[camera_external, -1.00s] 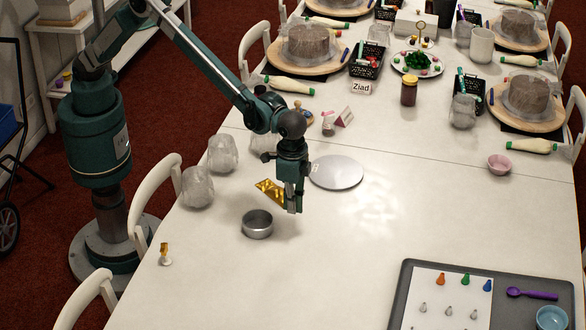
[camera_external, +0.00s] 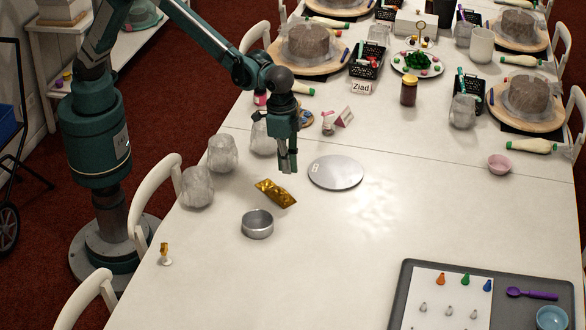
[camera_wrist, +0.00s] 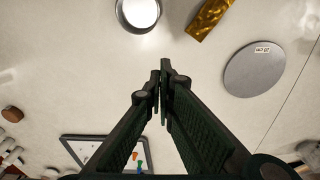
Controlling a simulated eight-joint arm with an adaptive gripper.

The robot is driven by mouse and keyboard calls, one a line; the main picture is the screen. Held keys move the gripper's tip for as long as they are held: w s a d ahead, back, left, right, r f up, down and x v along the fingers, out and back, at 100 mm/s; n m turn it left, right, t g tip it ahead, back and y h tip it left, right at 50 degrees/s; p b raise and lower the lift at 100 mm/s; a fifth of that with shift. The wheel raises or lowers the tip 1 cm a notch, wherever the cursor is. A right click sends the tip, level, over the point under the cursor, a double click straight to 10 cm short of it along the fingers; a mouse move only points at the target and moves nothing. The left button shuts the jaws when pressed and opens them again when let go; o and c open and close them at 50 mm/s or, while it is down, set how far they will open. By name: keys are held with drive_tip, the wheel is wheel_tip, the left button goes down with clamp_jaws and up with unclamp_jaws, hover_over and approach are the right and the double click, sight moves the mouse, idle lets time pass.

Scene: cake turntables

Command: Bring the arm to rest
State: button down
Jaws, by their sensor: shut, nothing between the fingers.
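My gripper (camera_external: 288,168) hangs pointing down above the white table (camera_external: 420,220), shut and empty. In the external view it is just behind a gold packet (camera_external: 276,194) and left of a round grey disc (camera_external: 336,172). In the wrist view the fingertips (camera_wrist: 162,68) meet in mid-picture with nothing between them. The gold packet (camera_wrist: 210,16) and the grey disc (camera_wrist: 255,68) lie flat beyond the tips. A round metal tin (camera_external: 257,224) stands in front of the packet; it also shows at the top of the wrist view (camera_wrist: 139,13).
A grey tray (camera_external: 399,300) with piping nozzles is at front right. The table's middle right is mostly clear.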

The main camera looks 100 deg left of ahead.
drive_tip(key=s+a+r+t, duration=0.3)
drive_tip(key=s+a+r, duration=1.5)
drive_tip(key=s+a, duration=0.25)
drive_tip(key=s+a+f+t, duration=0.1)
drive_tip(key=s+a, duration=0.3)
drive_tip(key=s, duration=0.5)
drive_tip(key=s+a+f+t, duration=0.1)
drive_tip(key=s+a, duration=0.3)
drive_tip(key=s, duration=0.6)
drive_tip(key=s+a+f+t, duration=0.1)
drive_tip(key=s+a+f, duration=0.2)
drive_tip(key=s, duration=0.6)
drive_tip(key=shift+s+a+f+n, duration=0.3)
drive_tip(key=shift+s+a+n, duration=0.1)
drive_tip(key=shift+a, duration=0.1)
